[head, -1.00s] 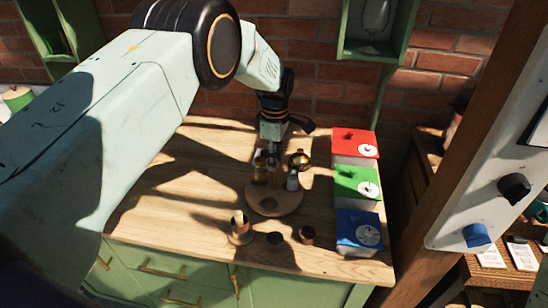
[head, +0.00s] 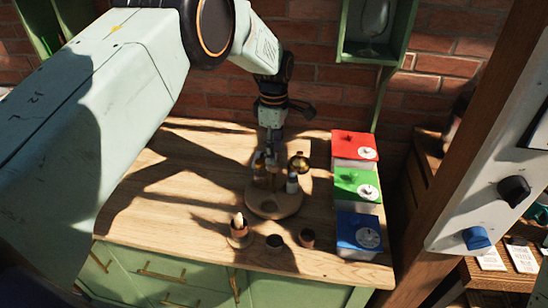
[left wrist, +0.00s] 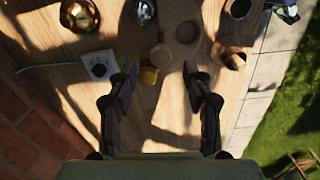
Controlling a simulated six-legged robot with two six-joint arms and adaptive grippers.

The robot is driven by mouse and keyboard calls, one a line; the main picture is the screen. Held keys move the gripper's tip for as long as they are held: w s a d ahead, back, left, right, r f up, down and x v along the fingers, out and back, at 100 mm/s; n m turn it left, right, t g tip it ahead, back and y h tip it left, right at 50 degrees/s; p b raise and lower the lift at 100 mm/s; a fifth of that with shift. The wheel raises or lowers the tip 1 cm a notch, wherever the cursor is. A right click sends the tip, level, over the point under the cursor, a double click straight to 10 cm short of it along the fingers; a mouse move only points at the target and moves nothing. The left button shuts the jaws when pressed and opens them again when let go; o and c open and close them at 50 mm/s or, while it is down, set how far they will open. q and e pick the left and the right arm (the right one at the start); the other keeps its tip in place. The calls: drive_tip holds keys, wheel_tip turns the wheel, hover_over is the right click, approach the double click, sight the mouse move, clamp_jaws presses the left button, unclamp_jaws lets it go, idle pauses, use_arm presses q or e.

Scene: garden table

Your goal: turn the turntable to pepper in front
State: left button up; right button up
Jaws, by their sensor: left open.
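I cannot tell which one is pepper. My left gripper (head: 269,165) is over the turntable's back part, pointing down, and partly hides the containers there. My right gripper is not in view.
Red (head: 355,145), green (head: 357,184) and blue (head: 359,232) topped boxes stand in a row to the right. The table's left part is clear.

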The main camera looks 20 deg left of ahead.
use_arm(q)
wheel_tip(320, 180, up, 8)
drive_tip(key=shift+s+f, duration=0.1)
drive_tip(key=shift+f, duration=0.1)
idle(0.6)
